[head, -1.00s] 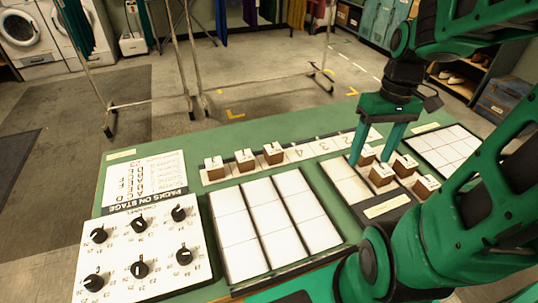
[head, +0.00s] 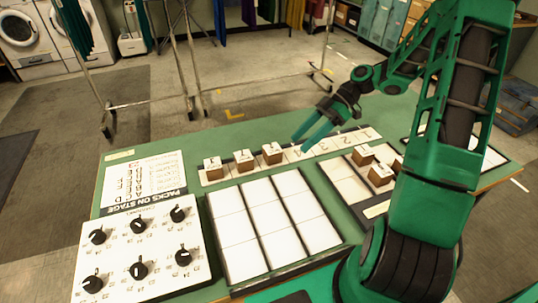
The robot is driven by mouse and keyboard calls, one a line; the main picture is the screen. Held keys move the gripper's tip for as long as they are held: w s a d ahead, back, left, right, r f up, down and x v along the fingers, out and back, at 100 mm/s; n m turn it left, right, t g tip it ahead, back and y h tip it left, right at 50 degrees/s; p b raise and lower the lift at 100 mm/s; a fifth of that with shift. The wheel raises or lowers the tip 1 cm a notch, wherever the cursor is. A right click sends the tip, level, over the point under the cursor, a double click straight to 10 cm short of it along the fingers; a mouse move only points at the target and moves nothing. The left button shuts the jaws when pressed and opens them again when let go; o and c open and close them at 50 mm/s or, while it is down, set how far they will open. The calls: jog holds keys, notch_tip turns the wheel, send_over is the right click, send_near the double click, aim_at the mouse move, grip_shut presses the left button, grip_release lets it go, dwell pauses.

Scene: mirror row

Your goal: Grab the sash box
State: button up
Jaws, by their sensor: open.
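Several small brown boxes with white marked tops stand on the green table; the marks are too small to read, so I cannot tell which is the sash box. Three stand at the left part of a numbered strip (head: 318,148): a left box (head: 213,173), a middle box (head: 244,163) and a right box (head: 272,156). More stand in the right tray (head: 349,188), among them a back box (head: 362,157) and a front box (head: 381,176). My gripper (head: 300,145) is open and empty, its fingers pointing down-left above the strip, just right of the three boxes.
An empty white-celled tray (head: 265,222) lies in the middle of the table. A knob panel (head: 140,245) and a printed card (head: 148,182) lie at the left. My arm hides part of the right side. A metal rack (head: 190,80) stands behind the table.

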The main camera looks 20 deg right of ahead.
aim_at(277, 146)
jog(key=shift+w+d+f+n+y, duration=0.1)
jog(key=shift+w+f+n+y, duration=0.1)
jog(key=shift+w+n+y, duration=0.75)
jog(key=shift+w+r+n+y, duration=0.1)
jog(key=shift+w+n+y, duration=0.25)
jog(key=shift+n+y, duration=0.3)
jog(key=x, duration=0.7)
jog(key=w+x, duration=0.1)
jog(key=x, duration=0.2)
jog(key=shift+s+a, duration=0.15)
jog(key=shift+a, duration=0.15)
jog(key=shift+c, duration=0.6)
jog(key=c, duration=1.1)
